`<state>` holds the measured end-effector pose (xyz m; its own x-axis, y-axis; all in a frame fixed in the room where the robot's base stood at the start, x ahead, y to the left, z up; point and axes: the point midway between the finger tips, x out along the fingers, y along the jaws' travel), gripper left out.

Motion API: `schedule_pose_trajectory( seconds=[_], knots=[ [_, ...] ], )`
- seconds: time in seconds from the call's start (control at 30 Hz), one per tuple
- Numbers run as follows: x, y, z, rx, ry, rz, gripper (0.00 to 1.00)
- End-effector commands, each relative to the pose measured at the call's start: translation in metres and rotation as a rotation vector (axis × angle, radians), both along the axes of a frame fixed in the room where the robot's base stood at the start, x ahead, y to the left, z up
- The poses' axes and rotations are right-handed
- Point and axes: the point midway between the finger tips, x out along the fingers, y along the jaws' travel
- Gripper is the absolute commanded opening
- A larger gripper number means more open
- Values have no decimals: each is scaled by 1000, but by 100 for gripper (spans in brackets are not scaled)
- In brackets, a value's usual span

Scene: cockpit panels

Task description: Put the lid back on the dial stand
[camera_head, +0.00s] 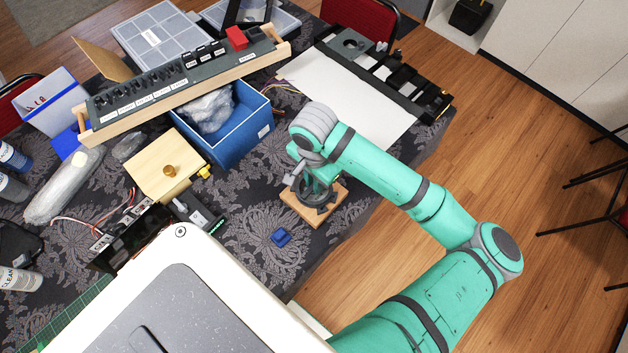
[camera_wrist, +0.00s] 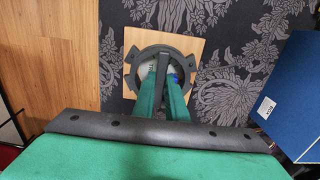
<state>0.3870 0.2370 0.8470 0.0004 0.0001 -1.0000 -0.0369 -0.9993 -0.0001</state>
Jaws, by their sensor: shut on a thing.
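The dial stand (camera_head: 297,204) is a square wooden base on the patterned cloth near the table's right edge. It also shows in the wrist view (camera_wrist: 195,50). The lid (camera_head: 322,187), a dark notched ring with a bar across it, is over the base; it also shows in the wrist view (camera_wrist: 133,62). My gripper (camera_wrist: 163,76) points down at the ring's middle, its green fingers shut on the dark bar. A pale dial face shows partly inside the ring. My fingers and wrist hide much of it, so I cannot tell if the lid is seated.
A small blue part (camera_head: 281,237) lies in front of the stand. A blue open bin (camera_head: 232,138) and a wooden box with a brass knob (camera_head: 148,160) stand to the left. A white sheet (camera_head: 340,98) and a dark key panel (camera_head: 385,72) lie behind my arm.

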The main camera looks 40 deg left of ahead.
Motion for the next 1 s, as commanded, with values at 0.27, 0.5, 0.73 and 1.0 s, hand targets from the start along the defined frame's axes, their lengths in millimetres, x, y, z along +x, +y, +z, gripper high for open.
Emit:
schedule_pose_trajectory(
  seconds=[0.27, 0.5, 0.73, 1.0],
  knots=[
    [0, 0, -1, -1, 0, 0, 0],
    [1, -1, -1, 0, 1, -3, 0],
    [0, -1, -2, 0, 1, -1, 0],
    [-1, 0, -2, 0, 1, 3, 26]
  ],
)
